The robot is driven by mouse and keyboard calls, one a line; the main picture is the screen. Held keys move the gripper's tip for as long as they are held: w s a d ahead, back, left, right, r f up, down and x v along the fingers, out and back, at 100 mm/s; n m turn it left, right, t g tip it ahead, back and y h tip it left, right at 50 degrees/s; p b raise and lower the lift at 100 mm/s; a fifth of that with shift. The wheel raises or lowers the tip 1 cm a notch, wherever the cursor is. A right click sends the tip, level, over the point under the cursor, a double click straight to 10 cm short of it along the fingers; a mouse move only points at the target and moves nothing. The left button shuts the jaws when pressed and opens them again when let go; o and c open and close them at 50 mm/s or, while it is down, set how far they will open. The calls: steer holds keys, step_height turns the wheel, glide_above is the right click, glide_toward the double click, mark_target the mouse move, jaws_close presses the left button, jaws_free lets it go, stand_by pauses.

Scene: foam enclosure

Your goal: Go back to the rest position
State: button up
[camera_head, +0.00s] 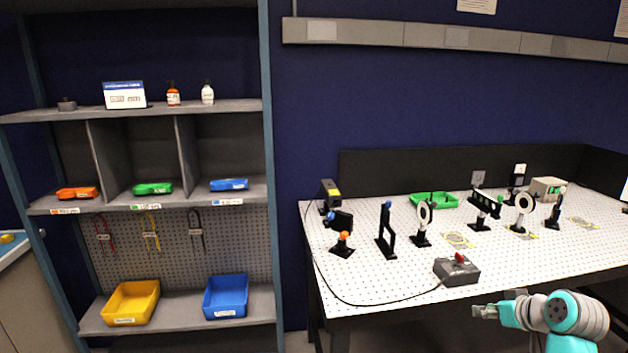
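My gripper (484,311) is at the lower right, at the end of my teal and grey arm. It is near the front edge of the white perforated table (380,285), in front of and below the grey box with a red button (457,270). The gripper is small and seen from the side, so I cannot tell whether its fingers are apart. No object shows at its fingertips.
Several black optical mounts (386,232) stand on the table, with a green tray (434,200) behind. A shelf unit (265,180) at left holds an orange tray (77,193), yellow bin (130,302) and blue bin (226,297). A black cable runs to the button box.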

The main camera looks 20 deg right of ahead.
steer(key=s+a+f+m+t, duration=0.1)
steer(key=s+a+f, duration=0.2)
steer(key=a+f, duration=1.55)
steer(key=s+a+f+t, duration=0.1)
steer(key=s+a+f, duration=0.1)
steer(key=s+a, duration=1.05)
steer(key=s+a+r+n+t, duration=0.1)
steer(key=s+a+r, duration=0.2)
steer(key=s, duration=0.3)
steer(key=s+a+r+n+t+y, duration=0.1)
steer(key=s+a+r, duration=0.3)
steer(key=s, duration=0.3)
steer(key=s+a+r+n+t+y, duration=0.1)
steer(key=s+a+r+n, duration=0.1)
steer(key=s, duration=0.4)
steer(key=shift+s+a+r, duration=0.15)
steer(key=shift+a+r, duration=0.65)
steer(key=shift+a, duration=0.3)
